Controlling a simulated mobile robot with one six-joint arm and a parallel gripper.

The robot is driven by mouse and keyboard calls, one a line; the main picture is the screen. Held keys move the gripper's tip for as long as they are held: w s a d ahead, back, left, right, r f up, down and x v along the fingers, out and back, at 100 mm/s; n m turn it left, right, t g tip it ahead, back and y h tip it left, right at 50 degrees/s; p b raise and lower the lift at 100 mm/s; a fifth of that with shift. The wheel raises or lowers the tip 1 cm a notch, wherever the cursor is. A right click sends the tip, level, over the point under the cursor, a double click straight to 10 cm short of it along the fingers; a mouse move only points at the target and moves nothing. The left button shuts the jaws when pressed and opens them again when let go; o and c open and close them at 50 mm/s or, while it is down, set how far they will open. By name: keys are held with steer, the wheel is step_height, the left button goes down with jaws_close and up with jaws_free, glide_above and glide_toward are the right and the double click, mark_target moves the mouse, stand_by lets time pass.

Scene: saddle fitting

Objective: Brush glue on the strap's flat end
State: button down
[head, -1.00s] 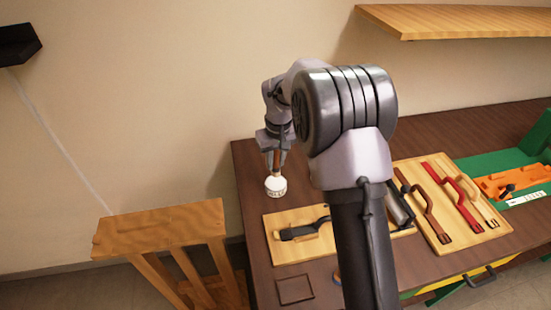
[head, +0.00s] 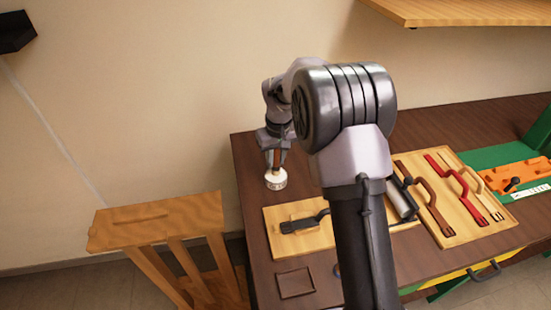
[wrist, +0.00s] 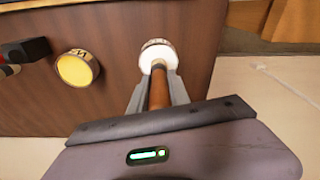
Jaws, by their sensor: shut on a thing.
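My gripper (head: 276,148) is shut on the brown wooden handle of a brush (wrist: 158,88), which points down. The brush's lower end meets the top of a white round pot (wrist: 158,54) with a dark-lettered label; the bristles are hidden. The same pot stands near the back left corner of the table in the head view (head: 275,179). A black strap (head: 305,222) with a broad flat end at its left lies on a pale wooden board (head: 275,241), nearer the front and apart from my gripper.
A pot with yellow contents (wrist: 77,67) stands left of the white pot in the wrist view. A second board (head: 448,232) holds brown, red and tan straps. A small square frame (head: 296,283) lies near the table's front left. A wooden stool (head: 160,222) stands left of the table.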

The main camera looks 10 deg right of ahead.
steer(key=shift+f, duration=0.55)
stand_by(1.1)
steer(key=shift+r, duration=0.1)
step_height(320, 180, up, 7)
steer(key=p, duration=0.5)
steer(key=shift+p, duration=0.35)
